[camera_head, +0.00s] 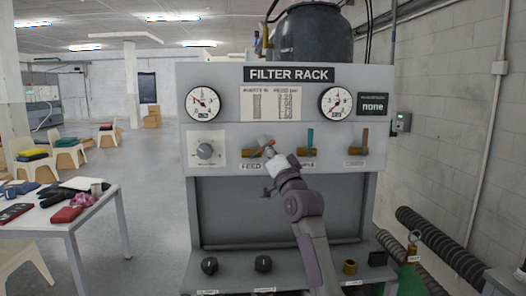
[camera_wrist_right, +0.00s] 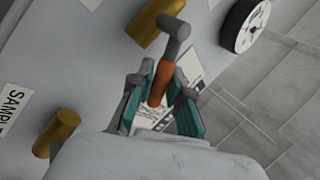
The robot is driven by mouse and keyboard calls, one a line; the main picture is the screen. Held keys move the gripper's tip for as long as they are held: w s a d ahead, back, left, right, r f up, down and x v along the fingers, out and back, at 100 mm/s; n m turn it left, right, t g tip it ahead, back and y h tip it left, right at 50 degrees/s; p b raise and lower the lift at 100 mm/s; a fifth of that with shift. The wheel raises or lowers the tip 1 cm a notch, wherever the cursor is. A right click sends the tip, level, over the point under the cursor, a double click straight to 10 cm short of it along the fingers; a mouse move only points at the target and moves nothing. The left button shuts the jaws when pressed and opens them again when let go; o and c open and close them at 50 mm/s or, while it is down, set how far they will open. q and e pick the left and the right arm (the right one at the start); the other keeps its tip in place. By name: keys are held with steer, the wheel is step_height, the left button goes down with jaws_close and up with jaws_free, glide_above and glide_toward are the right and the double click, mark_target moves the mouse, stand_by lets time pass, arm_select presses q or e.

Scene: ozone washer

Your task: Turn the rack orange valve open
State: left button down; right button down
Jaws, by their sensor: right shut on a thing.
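The orange valve handle (camera_wrist_right: 160,84) sits between the two fingers of my right gripper (camera_wrist_right: 162,100) in the right wrist view. The gripper is closed around its orange grip, and the grey end of the handle (camera_wrist_right: 176,30) sticks out past the fingers. In the head view my right gripper (camera_head: 272,160) is at the FEED valve on the left of the rack's valve row and covers much of it. The brass FEED valve body (camera_head: 251,152) shows just left of the gripper. The handle looks slanted; its exact angle is hard to tell. My left gripper is not in view.
On the filter rack (camera_head: 228,76), a teal-handled SAMPLE valve (camera_head: 310,139) and a brown-handled valve (camera_head: 364,138) stand to the right. A grey dial (camera_head: 205,151) is on the left. Black knobs (camera_head: 263,264) stand on the lower shelf. A cluttered table (camera_head: 60,222) is at left.

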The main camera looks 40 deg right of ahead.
steer(key=m+h, duration=0.1)
steer(key=m, duration=0.1)
steer(key=f+m+h, duration=0.1)
steer(key=m+h, duration=0.2)
steer(key=m, duration=0.1)
steer(key=shift+s+d+f+b, duration=0.15)
steer(key=shift+d+f+b, duration=0.1)
steer(key=shift+f+b, duration=0.05)
steer(key=shift+s+d+f+m+g+h, duration=0.1)
steer(key=shift+f+m+g+h, duration=0.2)
steer(key=shift+m+h, duration=0.65)
steer(key=shift+w+a+f+m+g+h, duration=0.15)
steer(key=shift+m+g+h, duration=0.2)
steer(key=shift+m+h, duration=0.55)
steer(key=shift+s+d+f+m+g+h, duration=0.2)
steer(key=shift+m+g+h, duration=0.25)
steer(key=shift+m, duration=0.8)
steer(key=c, duration=1.1)
jaws_free()
steer(key=v, duration=1.2)
steer(key=shift+f, duration=0.1)
